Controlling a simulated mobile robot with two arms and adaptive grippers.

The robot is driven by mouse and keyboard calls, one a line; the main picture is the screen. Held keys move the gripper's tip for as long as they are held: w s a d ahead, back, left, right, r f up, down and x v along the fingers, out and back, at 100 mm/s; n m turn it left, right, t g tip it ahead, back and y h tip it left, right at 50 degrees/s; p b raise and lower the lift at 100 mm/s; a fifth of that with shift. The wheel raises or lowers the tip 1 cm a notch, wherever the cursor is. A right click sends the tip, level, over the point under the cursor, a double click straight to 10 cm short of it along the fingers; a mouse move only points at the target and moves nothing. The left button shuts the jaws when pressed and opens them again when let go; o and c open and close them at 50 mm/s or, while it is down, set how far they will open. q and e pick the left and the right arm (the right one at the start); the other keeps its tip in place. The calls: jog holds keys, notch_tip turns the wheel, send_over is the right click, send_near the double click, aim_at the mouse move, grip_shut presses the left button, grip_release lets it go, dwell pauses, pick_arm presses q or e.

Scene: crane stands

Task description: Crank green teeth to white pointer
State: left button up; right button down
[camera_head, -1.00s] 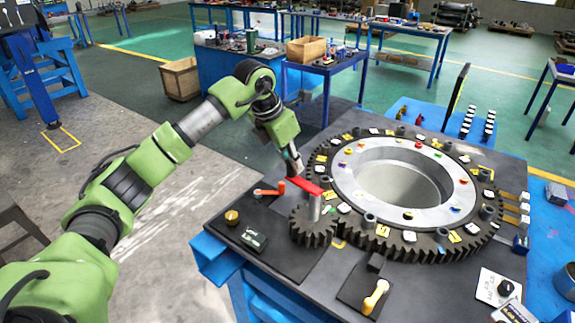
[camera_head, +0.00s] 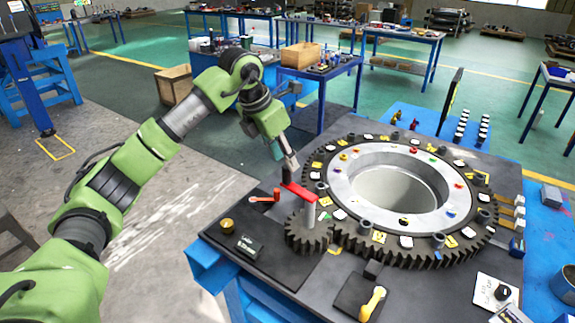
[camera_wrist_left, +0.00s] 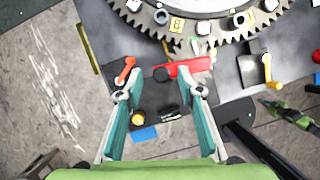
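A red crank arm (camera_head: 299,191) sits on a grey post above a small dark pinion (camera_head: 310,237). The pinion is beside a large dark toothed ring (camera_head: 425,256) with yellow and white tags. In the left wrist view, the red arm (camera_wrist_left: 190,67) has a dark round knob (camera_wrist_left: 161,75) at its left end. My left gripper (camera_wrist_left: 161,92) has its teal fingers spread, with the knob between the tips in the picture; contact cannot be told. In the head view the left gripper (camera_head: 289,172) is at the crank's left end. Green teeth and a white pointer cannot be made out clearly.
An orange-red lever (camera_head: 265,198), a brass knob (camera_head: 227,225) and a small dark box (camera_head: 247,246) lie left of the pinion. A yellow handle (camera_head: 373,303) is in front. A white dial plate (camera_head: 494,292) is at front right. Open floor lies left of the stand.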

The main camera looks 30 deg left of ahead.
pick_arm(q)
jog(key=v, duration=0.8)
